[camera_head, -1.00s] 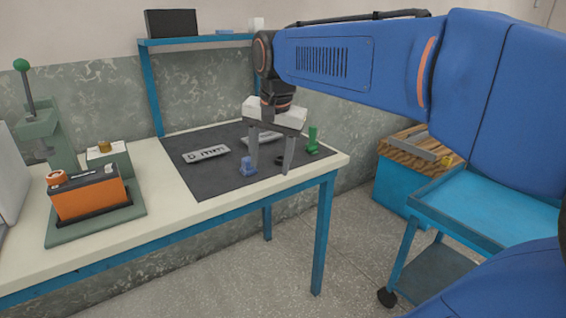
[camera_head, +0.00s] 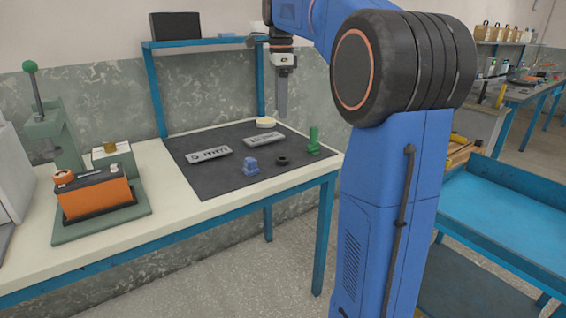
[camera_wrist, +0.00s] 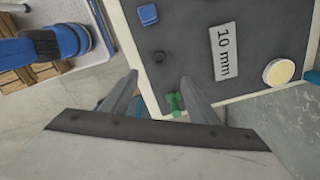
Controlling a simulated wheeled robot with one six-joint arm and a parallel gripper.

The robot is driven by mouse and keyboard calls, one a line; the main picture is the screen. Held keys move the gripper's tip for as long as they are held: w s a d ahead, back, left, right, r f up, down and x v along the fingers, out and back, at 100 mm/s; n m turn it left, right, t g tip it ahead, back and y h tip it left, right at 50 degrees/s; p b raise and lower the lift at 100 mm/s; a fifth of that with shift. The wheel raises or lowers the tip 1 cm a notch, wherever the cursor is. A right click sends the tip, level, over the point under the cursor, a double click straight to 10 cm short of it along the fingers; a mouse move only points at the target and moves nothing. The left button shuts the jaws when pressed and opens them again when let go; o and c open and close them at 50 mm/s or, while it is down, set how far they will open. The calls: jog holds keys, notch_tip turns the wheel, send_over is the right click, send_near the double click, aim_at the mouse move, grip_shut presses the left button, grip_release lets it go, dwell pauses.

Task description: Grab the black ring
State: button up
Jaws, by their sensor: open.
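The black ring (camera_head: 283,160) lies flat on the dark mat (camera_head: 215,183), between a blue part (camera_head: 250,167) and a green part (camera_head: 314,141). In the wrist view, the ring (camera_wrist: 159,56) shows just beyond my fingertips. My gripper (camera_head: 282,112) is raised well above the mat's back right area, apart from the ring. The wrist view shows its two fingers (camera_wrist: 160,78) spread and nothing between them.
Two grey label plates (camera_head: 208,154) and a cream disc (camera_head: 265,122) lie on the mat. An orange box (camera_head: 93,195) and a green press (camera_head: 52,140) stand at left. A blue shelf (camera_head: 205,42) rises behind. A blue cart (camera_head: 510,222) stands at right.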

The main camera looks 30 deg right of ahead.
notch_tip(320, 180, down, 16)
jog(key=shift+f, duration=0.25)
dwell(0.5)
jog(key=c, duration=1.1)
